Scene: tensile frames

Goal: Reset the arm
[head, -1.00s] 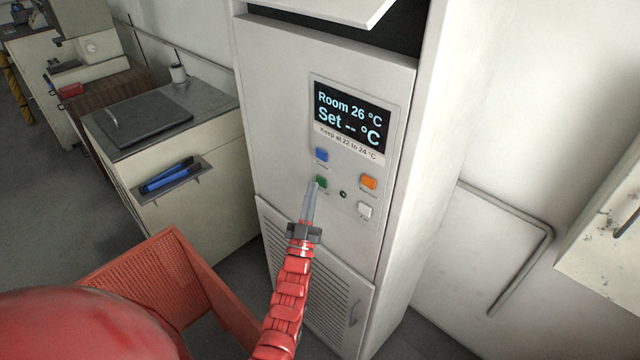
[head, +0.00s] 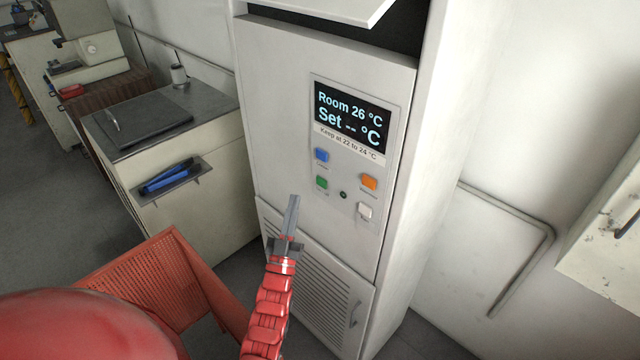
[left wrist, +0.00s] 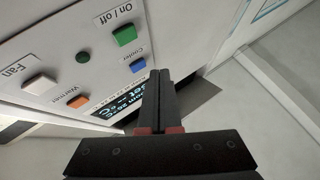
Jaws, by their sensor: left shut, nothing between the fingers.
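My left gripper (head: 293,205) is shut and empty in the head view. It is in front of the white cabinet (head: 270,110), below and left of the control panel, apart from the buttons. The left wrist view also shows its closed fingers (left wrist: 158,75). The panel display (head: 350,118) reads "Room 26 °C" and "Set -- °C", with "Keep at 22 to 24 °C" below. Under it are a blue button (head: 321,155), a green button (head: 321,182), an orange button (head: 369,182) and a white button (head: 365,211). The wrist view labels the green one "On / off" (left wrist: 124,35). My right gripper is not in view.
A red perforated bin (head: 150,275) stands at the lower left. A low cabinet with a dark top (head: 140,115) and a tray of blue items (head: 170,178) is left of the white cabinet. A wall unit (head: 605,250) is at the right edge.

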